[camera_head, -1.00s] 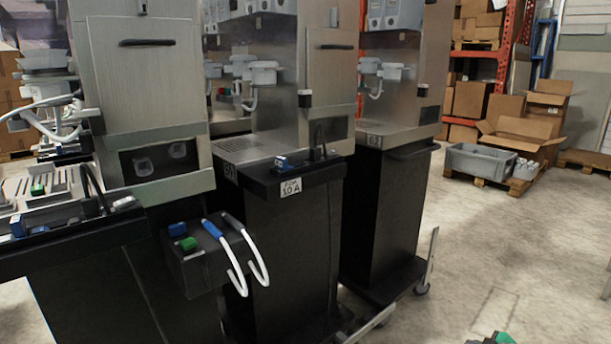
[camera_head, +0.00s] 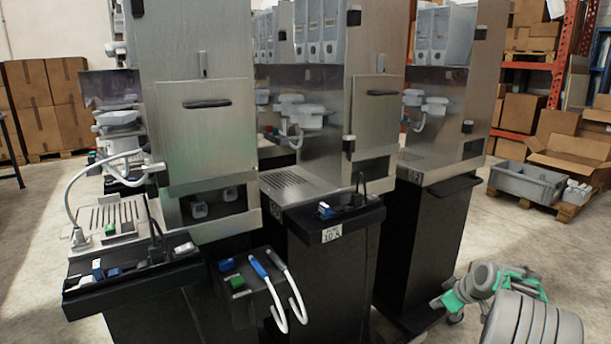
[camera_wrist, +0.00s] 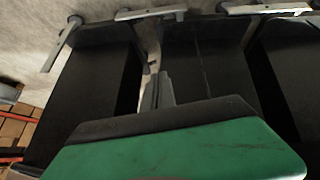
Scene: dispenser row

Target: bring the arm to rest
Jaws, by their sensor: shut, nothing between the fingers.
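My arm shows at the lower right of the head view, with its grey and green end reaching left toward the foot of the rightmost dispenser stand. My gripper (camera_head: 438,303) is at the tip of that end, in front of the stand's base. In the wrist view my gripper (camera_wrist: 158,80) shows as narrow grey fingers close together beyond the green and black housing. It is shut and holds nothing. I cannot tell how near the fingers are to the stand.
Steel dispensers on black stands (camera_head: 415,250) form a row from left to right. A black holder with white-hooked tools (camera_head: 292,300) juts from the front. A grey crate (camera_head: 527,182) sits on a pallet at the right. Floor between the crate and the stands is open.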

